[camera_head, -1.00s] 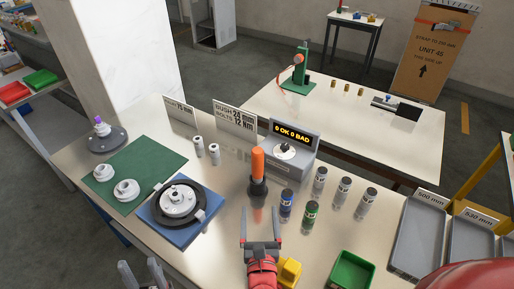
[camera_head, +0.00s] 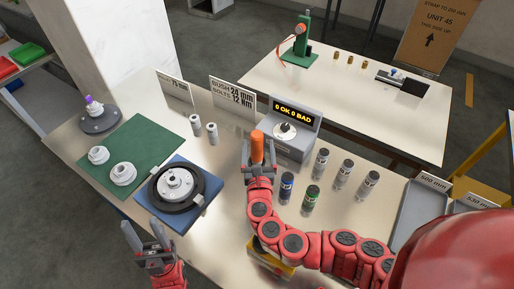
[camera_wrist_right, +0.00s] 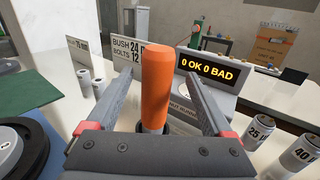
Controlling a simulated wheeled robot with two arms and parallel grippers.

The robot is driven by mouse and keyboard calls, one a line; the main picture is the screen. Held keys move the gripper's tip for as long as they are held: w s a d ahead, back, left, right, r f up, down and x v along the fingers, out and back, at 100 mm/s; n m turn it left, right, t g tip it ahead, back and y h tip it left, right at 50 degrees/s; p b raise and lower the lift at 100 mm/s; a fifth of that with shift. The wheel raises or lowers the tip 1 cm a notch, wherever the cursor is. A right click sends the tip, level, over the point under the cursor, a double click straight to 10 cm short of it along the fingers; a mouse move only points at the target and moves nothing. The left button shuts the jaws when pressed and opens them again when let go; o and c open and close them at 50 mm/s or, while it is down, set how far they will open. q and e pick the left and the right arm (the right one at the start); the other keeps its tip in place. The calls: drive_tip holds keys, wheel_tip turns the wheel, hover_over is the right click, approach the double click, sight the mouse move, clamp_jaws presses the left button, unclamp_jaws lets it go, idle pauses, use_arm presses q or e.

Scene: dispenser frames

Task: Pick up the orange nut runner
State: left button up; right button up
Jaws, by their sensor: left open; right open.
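The orange nut runner (camera_head: 257,147) stands upright on the table in front of the display box. In the right wrist view its orange handle (camera_wrist_right: 156,82) rises between the two fingers, with its dark lower part partly hidden by the gripper body. My right gripper (camera_head: 259,150) is open around the nut runner, one finger on each side, with visible gaps between the fingers and the handle. My left gripper (camera_head: 147,236) is open and empty near the table's front edge at the lower left.
The display box (camera_head: 290,131) reads "0 OK 0 BAD" just behind the nut runner. Several canisters (camera_head: 312,197) stand to its right. A blue fixture (camera_head: 203,197) with a round hub is to the left, beside a green mat (camera_head: 117,189). Two small cylinders (camera_head: 212,133) stand behind.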

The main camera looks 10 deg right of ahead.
drive_tip(key=shift+p+x, duration=1.15)
drive_tip(key=shift+x, duration=1.35)
drive_tip(key=shift+w+a+f, duration=0.15)
drive_tip(key=shift+w+f, duration=0.05)
drive_tip(key=shift+w, duration=0.25)
clamp_jaws()
